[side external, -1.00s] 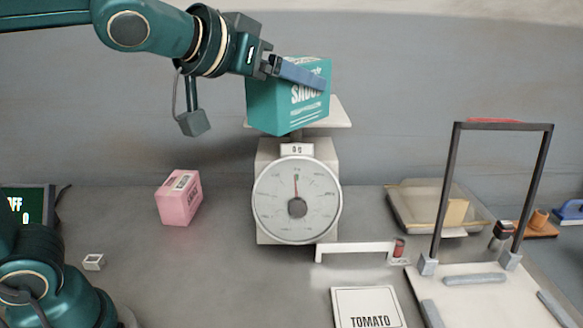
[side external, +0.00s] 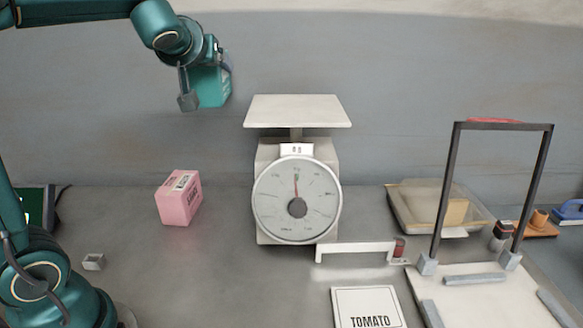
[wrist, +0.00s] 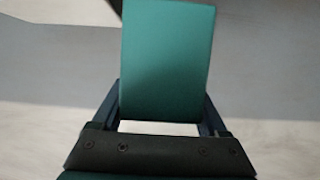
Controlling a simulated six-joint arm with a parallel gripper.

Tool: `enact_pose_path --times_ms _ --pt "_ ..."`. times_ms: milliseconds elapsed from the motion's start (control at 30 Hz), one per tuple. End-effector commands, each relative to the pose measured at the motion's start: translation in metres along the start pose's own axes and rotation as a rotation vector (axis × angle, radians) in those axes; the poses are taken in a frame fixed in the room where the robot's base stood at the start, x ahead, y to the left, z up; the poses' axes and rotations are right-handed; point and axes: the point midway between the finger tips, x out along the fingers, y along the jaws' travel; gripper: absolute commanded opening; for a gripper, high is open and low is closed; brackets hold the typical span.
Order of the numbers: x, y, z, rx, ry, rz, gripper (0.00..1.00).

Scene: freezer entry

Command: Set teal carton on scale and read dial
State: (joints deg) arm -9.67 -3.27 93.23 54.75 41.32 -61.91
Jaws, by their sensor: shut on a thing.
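The teal carton (side external: 211,88) is held up in the air to the left of the scale, partly hidden behind my wrist in the side view. My gripper (wrist: 160,112) is shut on it, and in the wrist view the carton (wrist: 165,60) sits between the two fingers. The scale (side external: 297,200) stands on the counter with its white top plate (side external: 297,112) bare. Its dial needle points straight up, and the small display above the dial is too blurred to read.
A pink carton (side external: 179,198) stands on the counter left of the scale. A low white bracket (side external: 352,248), a card marked TOMATO (side external: 368,308), a dark frame (side external: 503,126) on a white board and a clear tray (side external: 410,215) lie to the right. A small white block (side external: 94,262) is at left.

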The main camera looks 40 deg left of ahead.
Motion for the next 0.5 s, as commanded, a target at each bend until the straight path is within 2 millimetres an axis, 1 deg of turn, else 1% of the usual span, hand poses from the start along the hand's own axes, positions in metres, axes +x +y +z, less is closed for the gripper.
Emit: enact_pose_path --times_ms 167,333,500 --pt "0.006 0.002 0.018 0.006 0.001 0.008 0.00" --pt "0.017 0.002 0.044 0.010 -0.001 0.008 0.00" --pt "0.030 0.002 0.077 0.017 -0.006 0.007 0.00"
